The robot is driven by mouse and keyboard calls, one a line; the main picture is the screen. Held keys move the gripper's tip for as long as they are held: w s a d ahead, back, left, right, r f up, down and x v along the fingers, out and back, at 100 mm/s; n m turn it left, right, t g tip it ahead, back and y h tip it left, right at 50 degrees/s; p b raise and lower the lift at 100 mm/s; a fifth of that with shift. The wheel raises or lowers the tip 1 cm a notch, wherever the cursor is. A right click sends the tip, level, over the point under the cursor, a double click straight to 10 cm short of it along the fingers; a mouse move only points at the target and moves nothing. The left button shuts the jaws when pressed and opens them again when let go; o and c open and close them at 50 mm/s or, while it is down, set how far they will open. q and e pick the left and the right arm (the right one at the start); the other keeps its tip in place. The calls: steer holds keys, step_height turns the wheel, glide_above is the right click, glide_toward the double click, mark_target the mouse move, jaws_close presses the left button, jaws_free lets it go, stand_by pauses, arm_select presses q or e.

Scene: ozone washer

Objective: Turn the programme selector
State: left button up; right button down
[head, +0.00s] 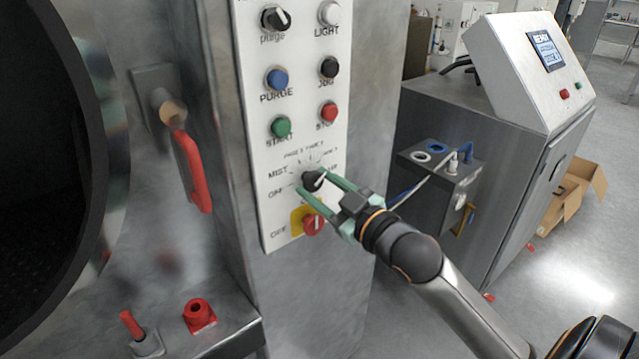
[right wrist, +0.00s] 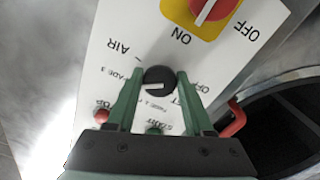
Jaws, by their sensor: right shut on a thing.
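The programme selector (head: 313,181) is a black round knob with a white mark, low on the white control panel (head: 290,232). Labels ring it; some are hidden by the fingers or too small to read. My right gripper (head: 312,182) has its green fingers on either side of the knob and is shut on it. In the right wrist view the knob (right wrist: 158,82) sits between the fingertips (right wrist: 159,75), its white mark pointing left in that upside-down picture. My left gripper is not in view.
Just below the selector is a red switch (head: 313,224) on a yellow plate. Above are a green button (head: 281,126), a red button (head: 329,112) and more controls. A red door handle (head: 193,172) is left of the panel; a grey cabinet (head: 500,190) stands to the right.

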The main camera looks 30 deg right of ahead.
steer(key=shift+m, duration=0.3)
steer(key=shift+c, duration=1.8)
jaws_free()
